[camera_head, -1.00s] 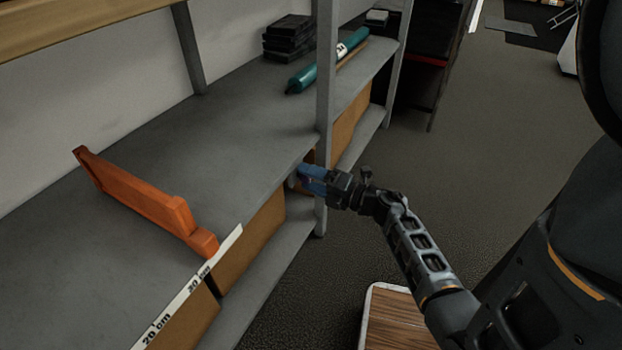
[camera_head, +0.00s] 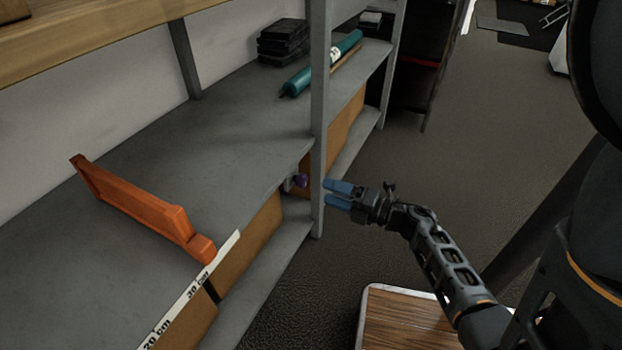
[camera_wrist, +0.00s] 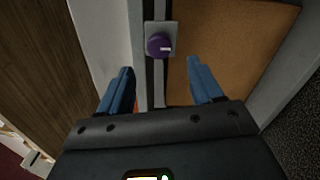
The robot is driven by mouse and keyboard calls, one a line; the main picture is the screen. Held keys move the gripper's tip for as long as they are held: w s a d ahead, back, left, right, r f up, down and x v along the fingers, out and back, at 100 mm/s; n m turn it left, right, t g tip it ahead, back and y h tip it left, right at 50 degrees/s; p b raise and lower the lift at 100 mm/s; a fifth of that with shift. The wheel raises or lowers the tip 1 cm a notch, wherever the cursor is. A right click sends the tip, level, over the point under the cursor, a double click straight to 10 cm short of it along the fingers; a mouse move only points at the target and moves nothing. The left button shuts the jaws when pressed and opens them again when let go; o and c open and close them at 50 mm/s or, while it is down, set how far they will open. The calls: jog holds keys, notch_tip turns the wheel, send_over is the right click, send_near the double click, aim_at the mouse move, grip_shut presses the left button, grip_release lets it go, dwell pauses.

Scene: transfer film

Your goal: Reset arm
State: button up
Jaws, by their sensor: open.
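My gripper (camera_head: 337,194) is open and empty, with its blue fingers apart, just to the right of the shelf's grey upright post in the head view. In the wrist view my gripper (camera_wrist: 162,92) faces a purple knob (camera_wrist: 158,45) on a small grey plate, beyond the fingertips and not touched.
The grey shelf (camera_head: 215,150) bears an orange frame-like object (camera_head: 140,207), a teal tube (camera_head: 322,65) and black boxes (camera_head: 283,41). A wood-topped surface (camera_head: 405,322) stands below my arm. The floor to the right of the shelf is open.

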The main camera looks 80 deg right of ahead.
jog(key=s+a+r+m+g+y, duration=0.1)
jog(key=s+a+r+m, duration=0.2)
jog(key=a+r+m, duration=0.55)
jog(key=s+a+r+m+g+y, duration=0.1)
jog(key=s+a+r+m+y, duration=0.15)
jog(key=a, duration=1.15)
jog(key=s+a+r+m+g+y, duration=0.1)
jog(key=s+a+r+m, duration=0.1)
jog(key=a+r+m, duration=0.7)
notch_tip(320, 180, up, 25)
jog(key=a+n+p, duration=0.2)
jog(key=p, duration=2.6)
